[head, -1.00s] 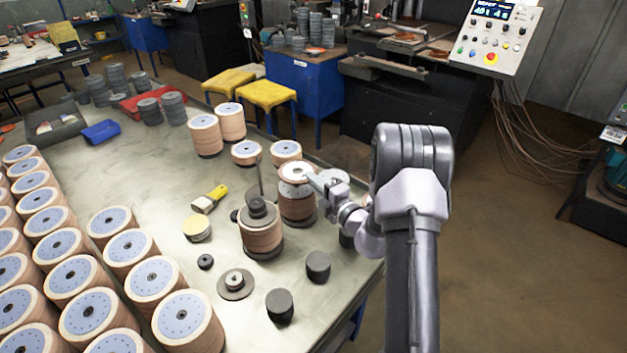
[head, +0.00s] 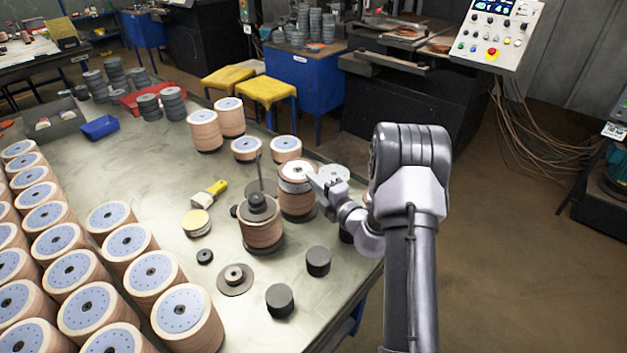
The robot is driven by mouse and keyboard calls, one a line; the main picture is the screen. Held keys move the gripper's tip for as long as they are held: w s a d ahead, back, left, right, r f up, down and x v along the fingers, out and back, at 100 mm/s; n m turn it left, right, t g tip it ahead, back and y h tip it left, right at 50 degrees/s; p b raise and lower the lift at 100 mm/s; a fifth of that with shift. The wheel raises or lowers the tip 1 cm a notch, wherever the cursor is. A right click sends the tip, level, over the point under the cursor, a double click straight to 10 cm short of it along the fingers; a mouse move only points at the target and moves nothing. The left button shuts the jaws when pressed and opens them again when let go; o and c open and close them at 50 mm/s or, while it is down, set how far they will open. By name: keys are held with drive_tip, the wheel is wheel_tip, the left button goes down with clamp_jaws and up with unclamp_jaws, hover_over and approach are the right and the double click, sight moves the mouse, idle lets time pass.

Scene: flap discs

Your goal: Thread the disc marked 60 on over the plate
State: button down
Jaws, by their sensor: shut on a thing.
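My gripper (head: 312,179) is shut at the right rim of a pale-topped flap disc (head: 296,171). This disc is over a brown stack of discs (head: 297,202) near the table's right edge; I cannot tell whether it touches the stack. No marking 60 is readable on any disc. A thin upright rod (head: 259,168) rises just left, with a dark flat plate (head: 262,187) by its foot, partly hidden by a nearer brown stack (head: 262,232) topped by a dark hub. A grey flanged plate (head: 235,280) lies flat on the table in front.
Rows of disc stacks (head: 127,245) fill the table's left side. Dark cylinders (head: 318,261) stand at the front right. A yellow-handled tool (head: 211,193) and a small yellow-topped stack (head: 196,223) lie left of the rod. The table's (head: 150,185) middle left is bare.

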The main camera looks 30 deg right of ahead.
drive_tip(key=shift+f, duration=0.15)
drive_tip(key=shift+f+b, duration=0.55)
drive_tip(key=shift+f, duration=0.4)
drive_tip(key=c, duration=2)
unclamp_jaws()
drive_tip(key=shift+f, duration=0.15)
drive_tip(key=o, duration=0.5)
drive_tip(key=shift+s+f, duration=0.1)
